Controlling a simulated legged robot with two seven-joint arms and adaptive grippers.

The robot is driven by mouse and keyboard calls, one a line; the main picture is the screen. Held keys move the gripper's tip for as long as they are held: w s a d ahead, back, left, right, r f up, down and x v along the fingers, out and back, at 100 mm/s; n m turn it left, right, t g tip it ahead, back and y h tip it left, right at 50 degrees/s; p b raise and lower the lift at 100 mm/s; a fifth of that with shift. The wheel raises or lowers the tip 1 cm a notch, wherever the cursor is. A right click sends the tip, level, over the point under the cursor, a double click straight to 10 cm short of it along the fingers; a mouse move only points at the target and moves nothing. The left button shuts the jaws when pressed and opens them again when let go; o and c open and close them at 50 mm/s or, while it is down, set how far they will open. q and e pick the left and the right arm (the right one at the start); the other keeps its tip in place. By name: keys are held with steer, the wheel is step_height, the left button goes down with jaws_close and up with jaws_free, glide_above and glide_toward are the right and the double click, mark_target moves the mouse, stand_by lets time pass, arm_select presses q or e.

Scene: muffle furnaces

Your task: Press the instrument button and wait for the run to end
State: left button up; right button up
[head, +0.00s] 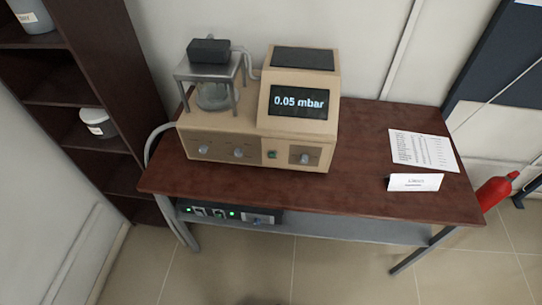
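A beige instrument (250,138) stands on a dark red-brown table. Its screen (298,102) reads "0.05 mbar". A small green button (272,155) sits on its front panel, left of a grey knob (304,158) on a dark plate. Two more knobs (238,152) are on the left part of the panel. A glass vessel (213,96) stands under a metal frame with a black block (209,51) on top. Neither of my grippers shows in the head view.
The table (362,180) has free room right of the instrument, with a printed sheet (423,150) and a folded white card (415,182). A black unit with green lights (229,213) sits on the lower shelf. A dark shelf rack stands left; a red extinguisher (495,191) stands right.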

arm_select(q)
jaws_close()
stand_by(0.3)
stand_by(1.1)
